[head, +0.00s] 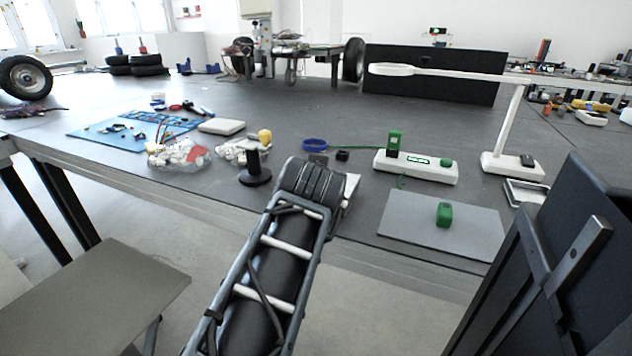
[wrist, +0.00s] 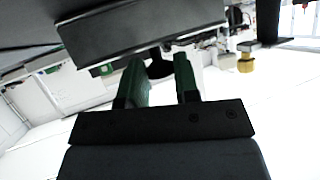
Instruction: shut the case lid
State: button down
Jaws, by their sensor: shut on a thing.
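In the wrist view, the two green fingers of my gripper (wrist: 161,80) stand a little apart. They are closed on a small dark rounded piece (wrist: 158,68) between their tips. Just past the tips is a dark, flat-faced, box-like body (wrist: 145,33), which may be the case or its lid. I cannot tell which, nor how far the lid is open. In the head view, my dark arm end hides the fingers and what they hold. A small dark flat plate (head: 318,159) shows just behind it.
A black stand (head: 254,170) is close on the left of my arm. A white power strip (head: 415,167), a grey mat (head: 440,226) with a green block (head: 444,214) and a white lamp (head: 513,163) are on the right. The table's front edge runs below my arm.

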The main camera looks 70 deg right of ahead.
jog(key=shift+f, duration=0.5)
jog(key=c, duration=0.9)
grip_release()
jog(key=shift+o, duration=0.2)
jog(key=shift+a, duration=0.1)
jog(key=shift+s+a+r, duration=0.1)
jog(key=shift+a+r, duration=0.05)
jog(key=shift+r, duration=0.05)
jog(key=p+v, duration=0.3)
jog(key=v, duration=1)
jog(key=shift+r, duration=0.4)
jog(key=shift+a, duration=0.15)
